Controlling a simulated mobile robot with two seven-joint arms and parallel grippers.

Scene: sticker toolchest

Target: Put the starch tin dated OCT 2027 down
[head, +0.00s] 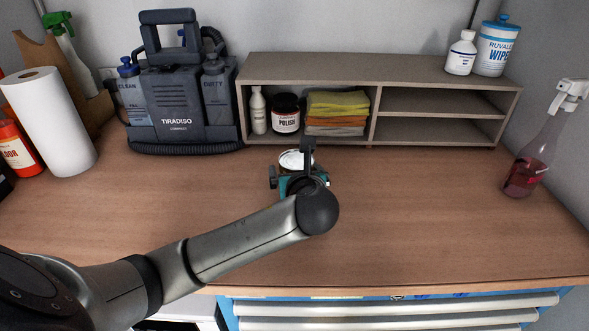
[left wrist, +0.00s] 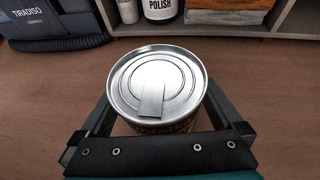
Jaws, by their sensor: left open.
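A round metal tin (head: 293,158) stands upright on the wooden worktop (head: 420,220), in front of the shelf. In the left wrist view its silver lid (left wrist: 130,82) with a pull tab fills the middle. Its side is mostly hidden, and no date can be read. My left gripper (head: 290,170) is open around the tin, with one finger on each side of it. In the left wrist view the fingers of my left gripper (left wrist: 160,112) show at both sides of the tin; whether they touch it is unclear. My right gripper is not in view.
A shelf unit (head: 340,68) behind the tin holds a white bottle (head: 257,110), a polish jar (head: 286,113) and folded cloths (head: 337,112). A grey carpet cleaner (head: 178,100) and paper roll (head: 48,122) stand left, a spray bottle (head: 530,165) right.

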